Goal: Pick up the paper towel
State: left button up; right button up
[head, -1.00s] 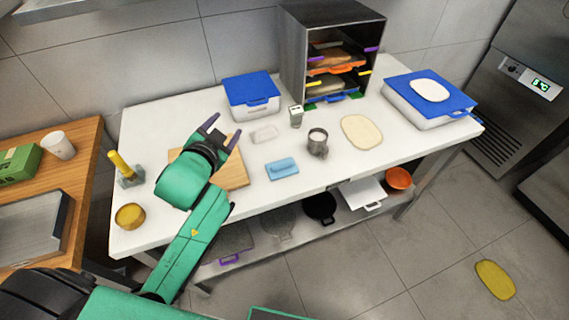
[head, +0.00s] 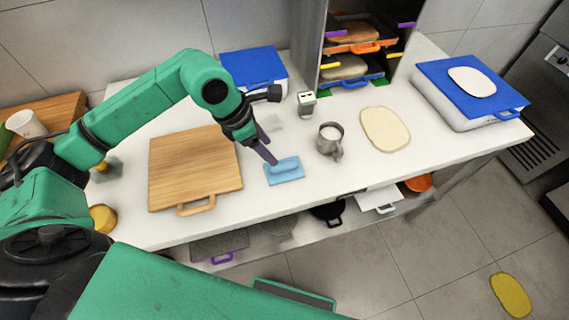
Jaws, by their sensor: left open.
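My right gripper is out of view.
A wooden board (head: 195,170) lies to the left. A metal cup (head: 330,142), a small dispenser (head: 306,103) and a dough round (head: 385,129) are to the right. Blue-lidded boxes (head: 253,68) (head: 470,92) and a tray rack (head: 350,60) stand behind.

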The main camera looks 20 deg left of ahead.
aim_at(283, 165)
pick_arm(q)
jog(key=p+x, duration=0.3)
jog(key=x, duration=0.5)
jog(key=shift+w+d+f+p, duration=0.1)
jog(key=shift+d+f+p, duration=0.15)
jog(key=shift+f+p, duration=0.05)
jog(key=shift+f, duration=0.2)
jog(key=shift+w, duration=0.1)
jog(key=c, duration=0.7)
grip_shut()
